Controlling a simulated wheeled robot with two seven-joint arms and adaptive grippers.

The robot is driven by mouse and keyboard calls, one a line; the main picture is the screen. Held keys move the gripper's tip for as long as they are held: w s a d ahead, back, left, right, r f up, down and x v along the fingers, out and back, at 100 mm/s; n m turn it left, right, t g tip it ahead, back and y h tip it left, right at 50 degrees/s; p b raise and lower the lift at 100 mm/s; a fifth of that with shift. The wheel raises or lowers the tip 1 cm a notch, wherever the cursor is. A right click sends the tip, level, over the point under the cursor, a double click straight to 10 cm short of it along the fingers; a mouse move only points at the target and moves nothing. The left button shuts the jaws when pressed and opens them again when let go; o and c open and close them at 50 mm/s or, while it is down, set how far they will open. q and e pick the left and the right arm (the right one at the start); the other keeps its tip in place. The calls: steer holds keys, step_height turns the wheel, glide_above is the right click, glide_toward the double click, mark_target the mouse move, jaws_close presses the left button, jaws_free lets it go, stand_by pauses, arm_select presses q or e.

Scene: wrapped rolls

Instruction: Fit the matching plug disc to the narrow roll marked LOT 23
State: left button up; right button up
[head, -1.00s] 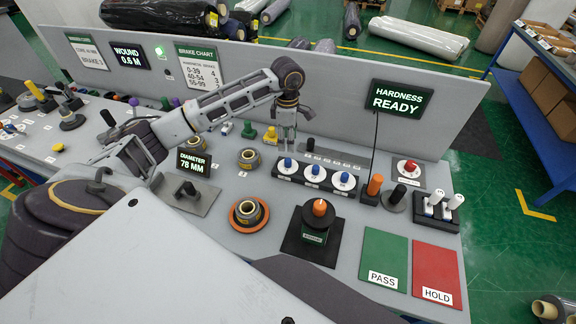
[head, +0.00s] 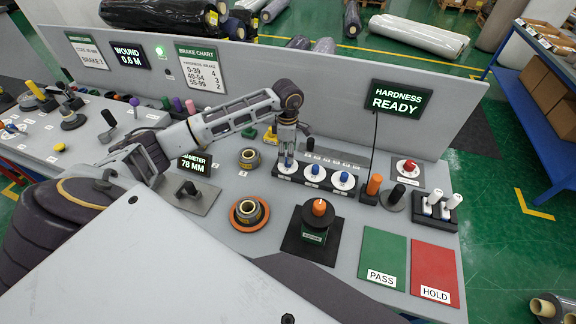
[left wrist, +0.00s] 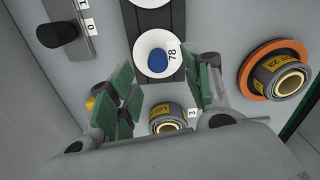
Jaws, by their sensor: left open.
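The roll marked LOT 23 (left wrist: 270,72) is a short grey ring with a yellow label and pale core. It sits on an orange disc (left wrist: 246,78) at the right of the left wrist view; the head view shows this roll (head: 248,209) at the bench's middle. My left gripper (head: 288,160) is open and points down over the leftmost blue knob (left wrist: 158,60), which shows between its fingers on a white dial beside the number 78. I cannot tell whether they touch. My right gripper is not in view.
Another roll (head: 249,158) stands behind the LOT 23 roll. A sign reads DIAMETER 78 MM (head: 195,164). A partition (head: 330,75) runs behind.

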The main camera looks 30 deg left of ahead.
arm_select(q)
steer(key=shift+f+p, duration=0.3)
steer(key=shift+f, duration=0.3)
steer(key=shift+w+f+p, duration=0.15)
steer(key=shift+f+p, duration=0.3)
steer(key=shift+f, duration=1.35)
steer(key=shift+a, duration=0.1)
jaws_close()
